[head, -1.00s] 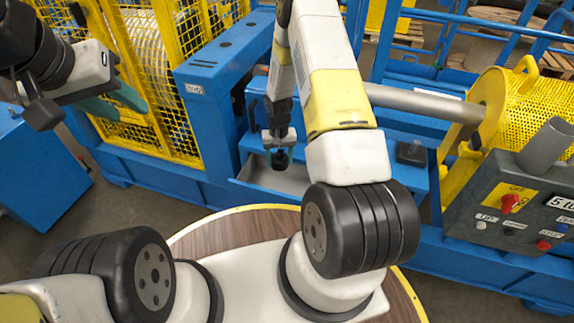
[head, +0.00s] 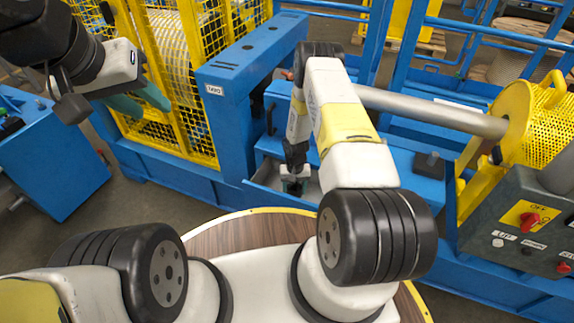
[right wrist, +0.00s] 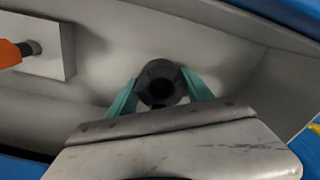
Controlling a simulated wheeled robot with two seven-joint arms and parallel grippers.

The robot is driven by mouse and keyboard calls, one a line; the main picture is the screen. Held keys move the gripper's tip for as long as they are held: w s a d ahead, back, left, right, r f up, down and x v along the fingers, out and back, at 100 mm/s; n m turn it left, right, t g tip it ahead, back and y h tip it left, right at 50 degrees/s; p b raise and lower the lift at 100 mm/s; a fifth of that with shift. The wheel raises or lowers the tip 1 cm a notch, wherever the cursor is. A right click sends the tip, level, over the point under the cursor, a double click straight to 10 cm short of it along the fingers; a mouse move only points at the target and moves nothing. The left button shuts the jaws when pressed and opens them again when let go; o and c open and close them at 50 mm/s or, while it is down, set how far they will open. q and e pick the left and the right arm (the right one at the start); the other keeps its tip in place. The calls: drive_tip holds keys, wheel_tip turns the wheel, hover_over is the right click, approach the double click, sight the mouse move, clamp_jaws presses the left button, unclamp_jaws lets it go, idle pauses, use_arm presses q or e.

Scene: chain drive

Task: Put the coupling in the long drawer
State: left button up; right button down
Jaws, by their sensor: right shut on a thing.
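The coupling is a dark, hollow round part (right wrist: 160,82) in the right wrist view, held between the teal fingers of my right gripper (right wrist: 160,95). In the head view my right gripper (head: 295,187) is low at the open grey drawer (head: 262,197) in the blue frame. The right wrist view shows the coupling against the pale inside of the drawer (right wrist: 235,60); I cannot tell whether it touches the floor. My left gripper (head: 140,104), teal fingers apart, hangs empty at the upper left of the head view.
A pale block with an orange-and-dark piece (right wrist: 40,50) is at the drawer's left in the right wrist view. A yellow mesh cage (head: 180,80), a blue post (head: 240,90), a grey shaft (head: 430,110) and a control box (head: 520,220) surround the spot.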

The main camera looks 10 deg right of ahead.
drive_tip(key=shift+f, duration=0.35)
drive_tip(key=shift+c, duration=2.1)
unclamp_jaws()
wheel_tip(320, 180, up, 28)
drive_tip(key=w+t, duration=0.1)
drive_tip(key=w, duration=0.1)
drive_tip(key=s+r+t, duration=0.1)
drive_tip(key=s+r, duration=0.2)
drive_tip(key=r, duration=0.6)
drive_tip(key=s+r+t, duration=0.1)
drive_tip(key=s+r, duration=0.2)
drive_tip(key=r, duration=0.7)
drive_tip(key=s+a+r+n+t+y, duration=0.1)
drive_tip(key=s+r, duration=0.6)
drive_tip(key=s, duration=0.3)
drive_tip(key=s+a+r+t+y, duration=0.1)
drive_tip(key=s+a+r+t, duration=0.1)
drive_tip(key=s+r, duration=0.6)
drive_tip(key=shift+s+n, duration=0.4)
drive_tip(key=shift+s, duration=1.2)
